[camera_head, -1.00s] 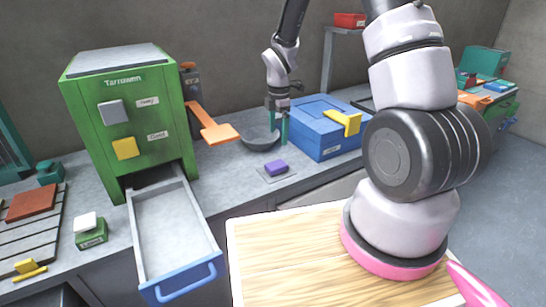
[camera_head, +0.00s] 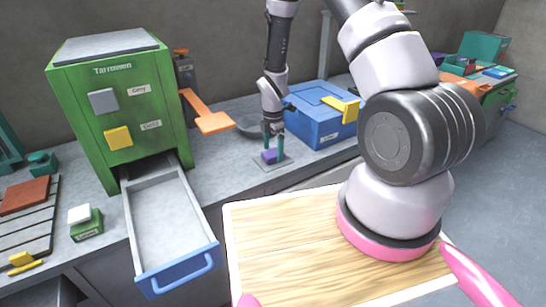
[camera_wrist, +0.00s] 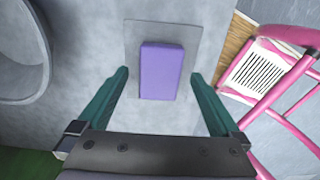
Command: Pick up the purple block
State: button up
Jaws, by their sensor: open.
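The purple block (camera_head: 269,157) lies on a thin grey plate (camera_head: 263,166) on the grey counter. In the wrist view the block (camera_wrist: 161,71) lies lengthwise between and just ahead of the two green fingers, with space on both sides. My gripper (camera_head: 273,148) points down over the block and is open, with nothing held. It also shows in the wrist view (camera_wrist: 160,80). The fingers partly cover the block in the head view.
A blue box (camera_head: 318,118) with a yellow handle stands close to the right of my gripper. A grey bowl (camera_wrist: 22,50) is beside the plate. An orange lever (camera_head: 213,122) juts out at the left, near a green cabinet (camera_head: 142,158) with an open drawer (camera_head: 170,225).

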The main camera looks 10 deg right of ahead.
aim_at(273, 153)
jog(key=shift+f, duration=0.2)
jog(key=c, duration=1.5)
notch_tip(273, 153, up, 10)
